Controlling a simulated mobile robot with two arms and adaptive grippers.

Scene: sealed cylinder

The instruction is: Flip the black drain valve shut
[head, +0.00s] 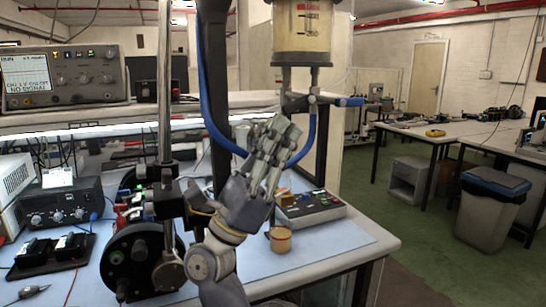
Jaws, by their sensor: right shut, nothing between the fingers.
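A clear cylinder (302,32) with a yellowish filling and marked scale hangs at the top middle of the head view. Metal fittings (300,101) sit below it, with a blue tube from their lower side and a blue side piece (347,101) pointing right. A small dark part (376,91) shows at the right end of that piece; I cannot tell whether it is the black drain valve or how it is set. My right gripper (280,127) is shut and empty, pointing up just below and left of the fittings. It hides part of the blue tube. My left gripper is not in view.
A blue-topped bench (345,243) holds a control box (309,208), a small round tan container (280,239) and a black wheel-like machine (138,262) at left. A metal pole (165,85) and dark upright stand left of the gripper. Open room lies right of the fittings.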

